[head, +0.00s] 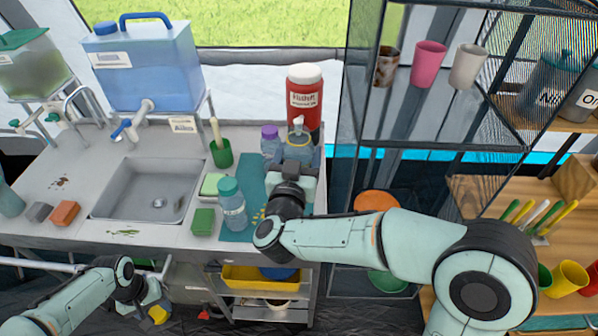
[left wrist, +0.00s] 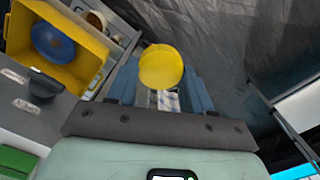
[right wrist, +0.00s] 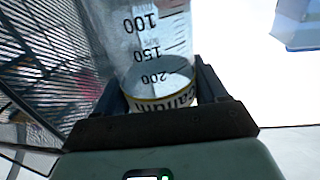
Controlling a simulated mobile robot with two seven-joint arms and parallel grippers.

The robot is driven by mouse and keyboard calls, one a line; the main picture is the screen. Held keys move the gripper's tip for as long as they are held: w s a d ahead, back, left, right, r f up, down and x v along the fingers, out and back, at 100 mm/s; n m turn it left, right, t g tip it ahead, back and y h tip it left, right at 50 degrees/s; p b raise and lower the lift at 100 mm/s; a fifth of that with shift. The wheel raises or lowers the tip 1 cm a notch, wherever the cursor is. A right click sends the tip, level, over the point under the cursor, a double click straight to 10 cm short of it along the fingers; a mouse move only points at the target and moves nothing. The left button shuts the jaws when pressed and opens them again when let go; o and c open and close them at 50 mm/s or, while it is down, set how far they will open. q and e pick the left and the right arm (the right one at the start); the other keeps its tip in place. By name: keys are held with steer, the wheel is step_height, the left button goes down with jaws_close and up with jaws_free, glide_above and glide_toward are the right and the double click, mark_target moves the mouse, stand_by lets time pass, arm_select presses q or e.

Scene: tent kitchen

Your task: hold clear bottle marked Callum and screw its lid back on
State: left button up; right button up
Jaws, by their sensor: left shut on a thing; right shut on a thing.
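My left gripper (head: 152,302) is low at the bottom left of the head view, in front of the counter. It is shut on a round yellow lid (left wrist: 161,66), and the lid (head: 158,314) also shows in the head view. My right gripper (head: 298,150) is over the right end of the counter. It is shut on the clear bottle (right wrist: 155,45), which has measuring marks and a label reading Callum. The label reads upside down in the right wrist view, and one end of the bottle is out of frame. In the head view my right gripper mostly hides it. Lid and bottle are well apart.
A teal-lidded bottle (head: 232,205) and a purple-lidded bottle (head: 270,142) stand near my right gripper. A red-and-white jug (head: 304,95) is behind. The sink (head: 150,190) is at left. A yellow bin (head: 250,276) sits below the counter, and a shelf rack (head: 440,120) stands right.

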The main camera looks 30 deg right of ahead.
arm_select(q)
steer(key=shift+r, duration=0.25)
arm_select(e)
steer(key=shift+r, duration=1.05)
steer(key=o, duration=0.6)
steer(key=c, duration=1)
steer(key=shift+o, duration=0.2)
